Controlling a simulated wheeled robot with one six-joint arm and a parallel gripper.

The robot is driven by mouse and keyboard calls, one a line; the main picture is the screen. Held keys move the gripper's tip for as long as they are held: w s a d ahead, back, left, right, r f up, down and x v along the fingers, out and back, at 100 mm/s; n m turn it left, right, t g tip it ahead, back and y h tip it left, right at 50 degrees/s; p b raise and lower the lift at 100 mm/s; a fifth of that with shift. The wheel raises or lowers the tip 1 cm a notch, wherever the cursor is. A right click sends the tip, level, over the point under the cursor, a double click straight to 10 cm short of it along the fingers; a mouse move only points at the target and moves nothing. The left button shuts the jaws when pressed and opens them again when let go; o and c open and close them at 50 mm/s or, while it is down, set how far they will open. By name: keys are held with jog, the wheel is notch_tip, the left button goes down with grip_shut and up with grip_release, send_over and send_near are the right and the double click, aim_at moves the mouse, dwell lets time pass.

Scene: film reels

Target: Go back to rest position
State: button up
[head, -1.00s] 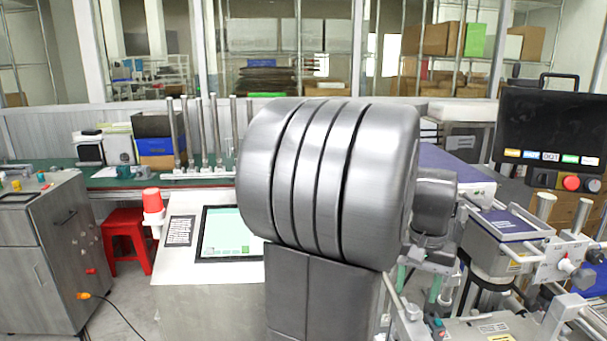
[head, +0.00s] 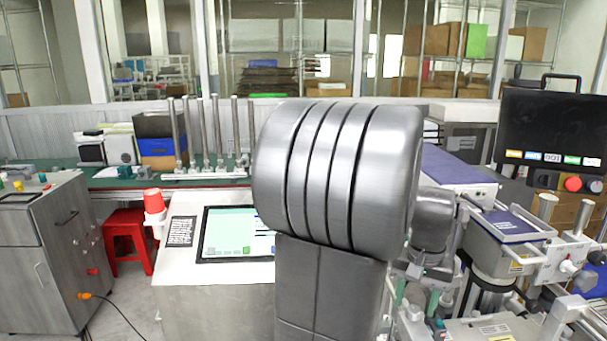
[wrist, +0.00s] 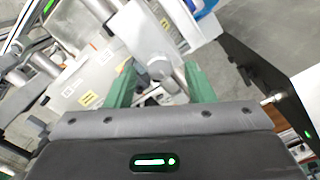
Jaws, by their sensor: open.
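My gripper (wrist: 158,75) shows in the wrist view with its two green fingers spread apart. Nothing is held between them. A metal post with a round knob (wrist: 160,68) shows behind the gap between the fingers; I cannot tell how far off it is. In the head view my large grey arm links fill the middle and hide much of the gripper and what lies behind them.
A machine with a blue-topped box (head: 508,226) and metal rods stands at the right, below a dark monitor (head: 551,130). A screen panel (head: 235,234) with a red lamp (head: 154,201) is left of my arm. A red stool (head: 126,238) and grey cabinet (head: 50,250) stand farther left.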

notch_tip(320, 180, up, 12)
notch_tip(320, 180, down, 14)
jog(key=shift+r, duration=0.1)
jog(key=shift+m, duration=0.5)
jog(key=m+b, duration=0.1)
jog(key=m, duration=0.3)
jog(key=shift+r+b, duration=0.1)
jog(key=shift+b, duration=0.25)
jog(key=m+b, duration=0.2)
jog(key=m, duration=0.2)
jog(key=shift+m, duration=0.3)
jog(key=m+b, duration=0.2)
jog(key=m, duration=0.3)
jog(key=shift+b, duration=0.4)
jog(key=m+b, duration=0.2)
jog(key=m, duration=0.1)
jog(key=shift+m+b, duration=0.45)
jog(key=shift+m, duration=0.55)
jog(key=shift+a+r, duration=0.1)
